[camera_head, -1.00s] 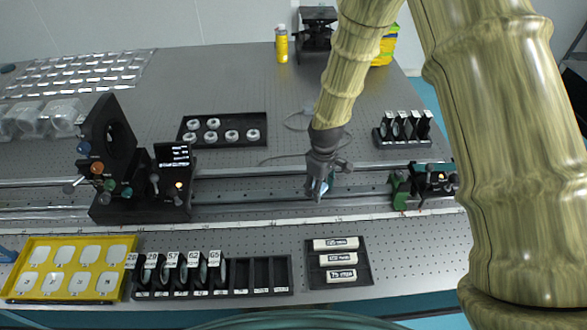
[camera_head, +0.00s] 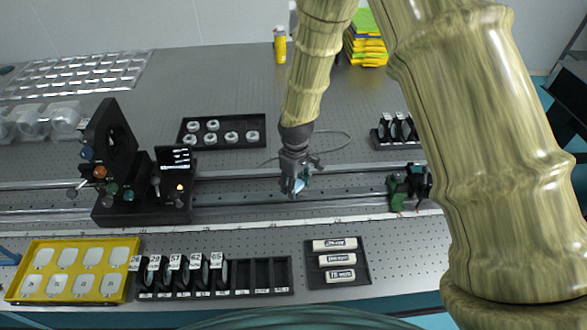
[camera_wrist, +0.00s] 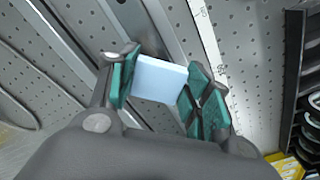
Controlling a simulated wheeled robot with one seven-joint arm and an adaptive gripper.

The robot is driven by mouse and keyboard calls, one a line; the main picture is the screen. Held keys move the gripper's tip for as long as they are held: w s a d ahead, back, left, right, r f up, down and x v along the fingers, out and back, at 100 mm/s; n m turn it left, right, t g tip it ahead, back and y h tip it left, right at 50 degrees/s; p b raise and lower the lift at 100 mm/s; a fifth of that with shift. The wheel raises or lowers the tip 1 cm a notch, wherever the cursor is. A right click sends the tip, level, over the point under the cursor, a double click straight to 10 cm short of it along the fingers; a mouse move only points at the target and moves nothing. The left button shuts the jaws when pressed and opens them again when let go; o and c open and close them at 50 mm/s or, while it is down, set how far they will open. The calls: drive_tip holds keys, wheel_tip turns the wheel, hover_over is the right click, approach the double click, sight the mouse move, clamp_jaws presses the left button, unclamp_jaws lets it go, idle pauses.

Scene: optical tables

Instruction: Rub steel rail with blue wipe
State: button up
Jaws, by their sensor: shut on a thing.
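My gripper (camera_head: 297,187) is low over the steel rail (camera_head: 250,193), between the black mount assembly on the left and the green-and-black mount on the right. It is shut on the blue wipe (camera_wrist: 160,79), a pale blue block between the green finger pads in the wrist view. In the head view only a small bit of the wipe (camera_head: 304,176) shows at the fingertips. The rail (camera_wrist: 190,30) also runs under the fingers in the wrist view. I cannot tell whether the wipe touches the rail.
A black mount assembly (camera_head: 120,207) stands on the rail at left, and a green-and-black mount (camera_head: 408,186) at right. A black tray with white rings (camera_head: 222,143) lies behind. In front are a yellow tray (camera_head: 22,290), a slotted rack (camera_head: 262,292) and a labelled tray (camera_head: 340,282).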

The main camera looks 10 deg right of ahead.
drive_tip(key=shift+s+r+p, duration=0.15)
drive_tip(key=shift+r+p, duration=1.5)
drive_tip(key=shift+r, duration=1.05)
